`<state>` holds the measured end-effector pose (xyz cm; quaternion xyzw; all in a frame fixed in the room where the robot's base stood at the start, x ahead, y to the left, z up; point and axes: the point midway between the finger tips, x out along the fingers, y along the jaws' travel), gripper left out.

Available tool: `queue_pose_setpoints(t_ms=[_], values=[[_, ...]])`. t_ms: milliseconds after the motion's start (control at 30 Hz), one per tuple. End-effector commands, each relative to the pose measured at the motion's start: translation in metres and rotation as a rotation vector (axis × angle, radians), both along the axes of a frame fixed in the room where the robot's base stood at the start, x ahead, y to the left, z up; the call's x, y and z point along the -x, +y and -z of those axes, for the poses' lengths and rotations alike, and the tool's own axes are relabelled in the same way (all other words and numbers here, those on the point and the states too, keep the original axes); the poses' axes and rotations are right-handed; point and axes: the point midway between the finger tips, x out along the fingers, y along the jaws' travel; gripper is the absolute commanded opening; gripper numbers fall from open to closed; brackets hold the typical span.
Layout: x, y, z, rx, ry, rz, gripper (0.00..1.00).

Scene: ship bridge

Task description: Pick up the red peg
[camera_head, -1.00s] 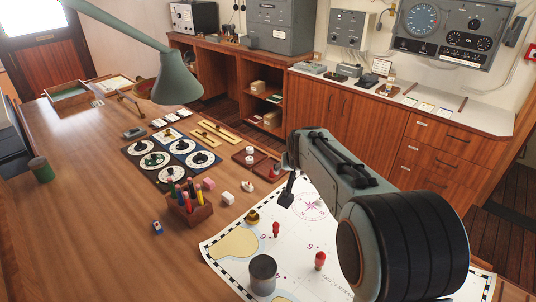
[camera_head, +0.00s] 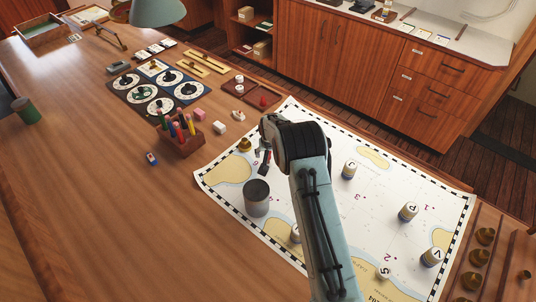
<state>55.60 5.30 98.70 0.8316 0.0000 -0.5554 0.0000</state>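A small patch of red (camera_head: 264,170), probably a red peg, shows at the tip of my gripper (camera_head: 265,162). My gripper points down over the left part of the white chart (camera_head: 225,198), between a brass piece (camera_head: 244,145) and a dark grey cylinder (camera_head: 256,185). The fingers are small and dark here. I cannot tell whether they are open or closed around the peg. A second red peg seen earlier on the chart is not visible now; my arm covers much of that area.
Lettered cylinders (camera_head: 409,211) stand on the chart's right part. A wooden pencil holder (camera_head: 183,140), a pink block (camera_head: 198,114) and a white block (camera_head: 219,127) lie to the left. A wooden rack with brass cups (camera_head: 485,236) is at right. The front left desk is clear.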

Motion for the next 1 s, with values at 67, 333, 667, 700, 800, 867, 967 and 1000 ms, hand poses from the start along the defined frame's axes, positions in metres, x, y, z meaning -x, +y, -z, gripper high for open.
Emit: queue_pose_setpoints(t_ms=[67, 333, 667, 700, 800, 867, 967, 1000], values=[[0.0, 0.0, 0.0, 0.0, 0.0, 0.0, 0.55], [0.0, 0.0, 0.0, 0.0, 0.0, 0.0, 0.09], [0.0, 0.0, 0.0, 0.0, 0.0, 0.0, 0.07], [0.0, 0.0, 0.0, 0.0, 0.0, 0.0, 0.07], [0.0, 0.0, -0.003, 0.0, -0.001, 0.0, 0.07], [0.0, 0.0, -0.007, 0.0, -0.001, 0.0, 0.07], [0.0, 0.0, -0.02, 0.0, -0.002, 0.0, 0.07], [-0.001, 0.0, -0.027, 0.0, -0.003, 0.0, 0.07]])
